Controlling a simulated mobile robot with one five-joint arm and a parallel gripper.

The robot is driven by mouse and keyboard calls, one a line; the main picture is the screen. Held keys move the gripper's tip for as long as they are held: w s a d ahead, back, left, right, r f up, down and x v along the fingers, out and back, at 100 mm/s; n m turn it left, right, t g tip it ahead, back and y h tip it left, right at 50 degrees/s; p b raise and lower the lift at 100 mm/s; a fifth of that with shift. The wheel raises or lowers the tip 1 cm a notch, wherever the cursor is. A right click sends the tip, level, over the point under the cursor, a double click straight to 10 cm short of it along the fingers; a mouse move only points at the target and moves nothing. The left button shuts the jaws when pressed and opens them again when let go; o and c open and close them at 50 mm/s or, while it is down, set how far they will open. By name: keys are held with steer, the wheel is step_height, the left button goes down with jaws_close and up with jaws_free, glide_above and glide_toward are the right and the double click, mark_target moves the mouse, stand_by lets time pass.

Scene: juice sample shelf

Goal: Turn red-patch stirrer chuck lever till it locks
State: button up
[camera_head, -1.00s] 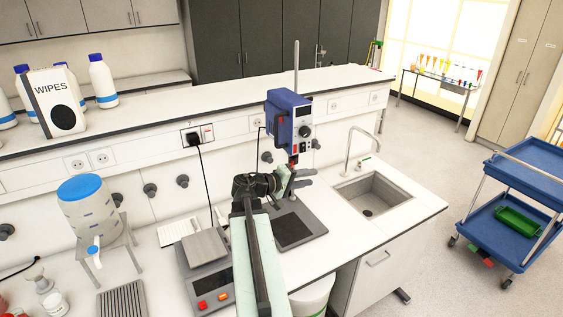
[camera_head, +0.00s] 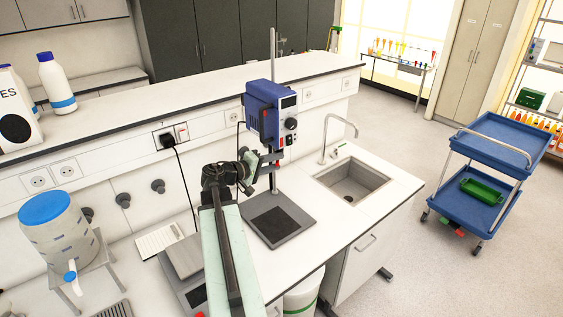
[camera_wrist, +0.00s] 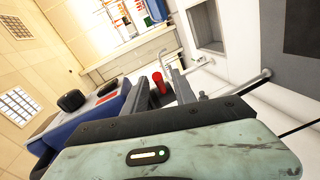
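The overhead stirrer (camera_head: 270,112) is a blue box with a dark display and a knob, clamped on an upright rod. A small red patch (camera_head: 282,142) shows near its lower edge, and the grey chuck parts (camera_head: 272,158) hang below. My gripper (camera_head: 252,172) is at chuck height, just left of the chuck. In the wrist view my gripper (camera_wrist: 163,92) has its two grey fingers apart, with a red cylinder-shaped piece (camera_wrist: 158,83) showing between their ends. I cannot tell whether a finger touches it. The lever's exact outline is hard to make out.
The stirrer's grey base plate (camera_head: 277,219) stands on the white bench, with a sink (camera_head: 352,184) to its right. A balance (camera_head: 187,262) and a white container with a blue lid (camera_head: 57,232) are left. A blue cart (camera_head: 490,165) stands on open floor at right.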

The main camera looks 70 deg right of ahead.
steer(key=x, duration=0.4)
steer(key=shift+s+b, duration=0.15)
steer(key=shift+b, duration=0.15)
jaws_close()
stand_by(1.0)
